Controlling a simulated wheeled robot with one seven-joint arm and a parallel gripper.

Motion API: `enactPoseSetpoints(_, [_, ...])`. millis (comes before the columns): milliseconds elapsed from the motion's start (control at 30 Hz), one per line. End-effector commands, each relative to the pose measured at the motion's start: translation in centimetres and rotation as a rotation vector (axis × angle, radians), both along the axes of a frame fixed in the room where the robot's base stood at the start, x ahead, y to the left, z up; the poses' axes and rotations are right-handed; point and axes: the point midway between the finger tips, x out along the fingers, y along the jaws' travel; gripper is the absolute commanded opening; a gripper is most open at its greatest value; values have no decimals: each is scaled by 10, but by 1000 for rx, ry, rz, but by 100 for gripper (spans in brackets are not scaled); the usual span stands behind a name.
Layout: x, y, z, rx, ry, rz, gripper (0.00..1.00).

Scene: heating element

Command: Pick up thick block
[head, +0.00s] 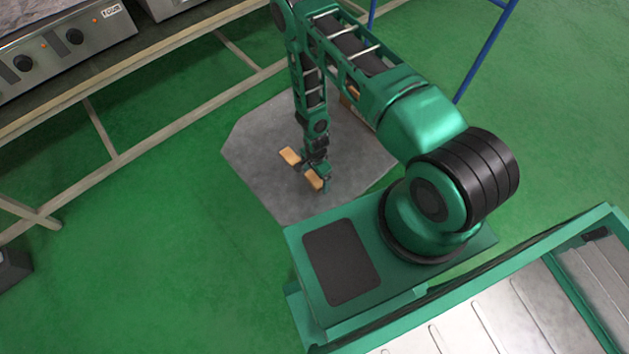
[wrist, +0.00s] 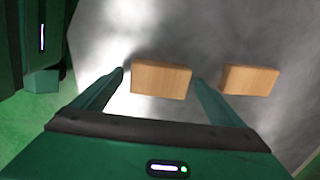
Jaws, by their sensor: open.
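Two light wooden blocks lie on a grey sheet on the floor. In the wrist view one block (wrist: 161,80) shows between the two fingertips of my gripper (wrist: 160,77), with a gap on each side. The other block (wrist: 250,79) lies to the right, outside the fingers. The two look similar in size, and I cannot tell for sure which is thicker. In the head view my gripper (head: 318,179) points down beside the nearer block (head: 312,180); the farther block (head: 290,156) is up and to the left. My gripper is open and empty.
The grey sheet (head: 255,150) is mostly bare around the blocks. A brown object (head: 352,92) is partly hidden behind my arm. A bench frame (head: 150,62) with a heating unit (head: 62,45) stands at upper left. Blue posts (head: 485,50) stand at upper right. Green floor (head: 150,240) is clear at left.

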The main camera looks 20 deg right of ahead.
Motion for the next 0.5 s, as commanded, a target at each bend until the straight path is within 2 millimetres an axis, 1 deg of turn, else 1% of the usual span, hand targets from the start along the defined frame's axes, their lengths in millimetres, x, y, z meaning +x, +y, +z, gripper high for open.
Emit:
enactPoseSetpoints(100, [-1,0,-7,0,1,0,92])
enactPoseSetpoints(333, [0,0,-7,0,0,0,92])
enactPoseSetpoints(367, [0,0,-7,0,0,0,85])
enactPoseSetpoints(400, [0,0,-7,0,0,0,75])
enactPoseSetpoints(467, [0,0,-7,0,0,0,61])
enactPoseSetpoints(500, [0,0,-7,0,0,0,52])
